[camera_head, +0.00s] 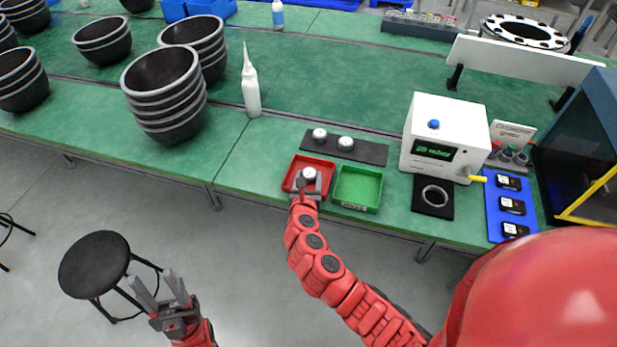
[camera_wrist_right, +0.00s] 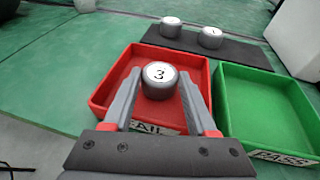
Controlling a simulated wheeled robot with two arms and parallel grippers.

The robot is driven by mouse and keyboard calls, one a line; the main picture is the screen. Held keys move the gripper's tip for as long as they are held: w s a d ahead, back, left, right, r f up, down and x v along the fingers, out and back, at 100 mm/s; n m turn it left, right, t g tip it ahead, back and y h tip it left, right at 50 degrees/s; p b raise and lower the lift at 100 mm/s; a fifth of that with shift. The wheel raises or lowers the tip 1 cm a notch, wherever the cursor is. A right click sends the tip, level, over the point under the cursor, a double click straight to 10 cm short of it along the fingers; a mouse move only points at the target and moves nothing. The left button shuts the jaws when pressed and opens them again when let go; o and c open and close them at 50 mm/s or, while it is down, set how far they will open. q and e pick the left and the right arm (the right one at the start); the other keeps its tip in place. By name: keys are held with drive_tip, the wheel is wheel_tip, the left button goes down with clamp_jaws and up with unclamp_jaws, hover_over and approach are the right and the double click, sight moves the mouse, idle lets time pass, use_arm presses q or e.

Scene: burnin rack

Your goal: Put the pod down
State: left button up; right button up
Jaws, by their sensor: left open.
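A round white-topped pod marked 3 (camera_wrist_right: 160,78) is upright between the fingertips of my right gripper (camera_head: 308,181). It also shows in the head view (camera_head: 309,173). The right fingers (camera_wrist_right: 160,84) close on its two sides. The pod is inside the outline of the red FAIL tray (camera_head: 291,183); whether its base touches the tray floor is hidden. The green PASS tray (camera_head: 357,187) is empty, right beside the red tray. Two other pods (camera_head: 319,135) (camera_head: 345,143) stand on a dark strip behind the trays. My left gripper (camera_head: 157,288) is open and empty, away from the bench.
A white tester box (camera_head: 445,135) stands right of the trays, with a dark pad and ring (camera_head: 435,197) before it. A blue board (camera_head: 493,225) holds black modules. A white bottle (camera_head: 251,92) and stacked bowls (camera_head: 165,95) are left. A stool (camera_head: 93,262) stands on the floor.

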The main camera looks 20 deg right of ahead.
drive_tip(key=o, duration=0.4)
